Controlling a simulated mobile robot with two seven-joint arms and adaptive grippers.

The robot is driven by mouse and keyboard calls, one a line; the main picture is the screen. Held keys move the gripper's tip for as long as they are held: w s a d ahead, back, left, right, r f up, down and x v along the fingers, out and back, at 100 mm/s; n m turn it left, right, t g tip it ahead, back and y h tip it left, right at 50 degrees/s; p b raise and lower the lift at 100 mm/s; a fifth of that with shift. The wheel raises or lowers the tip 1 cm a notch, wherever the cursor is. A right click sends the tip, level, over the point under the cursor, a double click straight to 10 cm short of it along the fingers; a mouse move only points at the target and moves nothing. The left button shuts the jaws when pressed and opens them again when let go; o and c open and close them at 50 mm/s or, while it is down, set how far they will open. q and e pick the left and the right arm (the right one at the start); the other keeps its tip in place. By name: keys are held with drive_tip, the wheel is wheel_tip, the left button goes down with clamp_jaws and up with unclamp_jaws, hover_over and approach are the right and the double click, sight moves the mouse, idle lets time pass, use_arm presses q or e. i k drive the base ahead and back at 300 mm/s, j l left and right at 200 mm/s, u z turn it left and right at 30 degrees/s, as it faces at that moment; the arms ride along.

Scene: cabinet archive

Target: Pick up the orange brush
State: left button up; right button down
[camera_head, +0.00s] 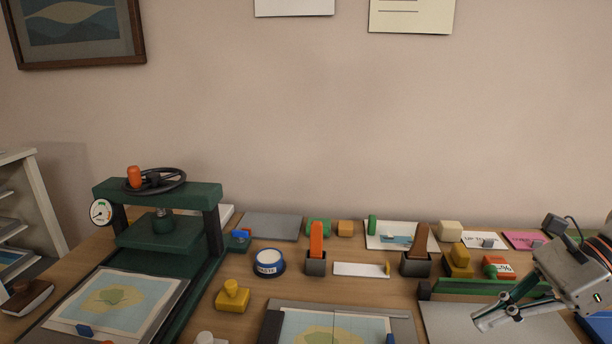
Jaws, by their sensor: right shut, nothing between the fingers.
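The orange brush (316,238) stands upright in a small dark grey holder (315,266) near the middle of the table. Its orange handle shows, while its lower end is hidden in the holder. My right gripper (492,317) is in the lower right, over a grey board, well to the right of the brush and nearer to me. It is shut and empty, with its fingers pointing down and left. My left gripper is not in view.
A brown-handled tool (421,239) stands in a similar holder (416,266) to the right. A round white-and-blue tub (269,263) is left of the brush. A green press (171,233) takes up the left side. A white strip (357,269) lies right of the brush holder.

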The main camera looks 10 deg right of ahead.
sight(316, 227)
drive_tip(key=k, duration=0.95)
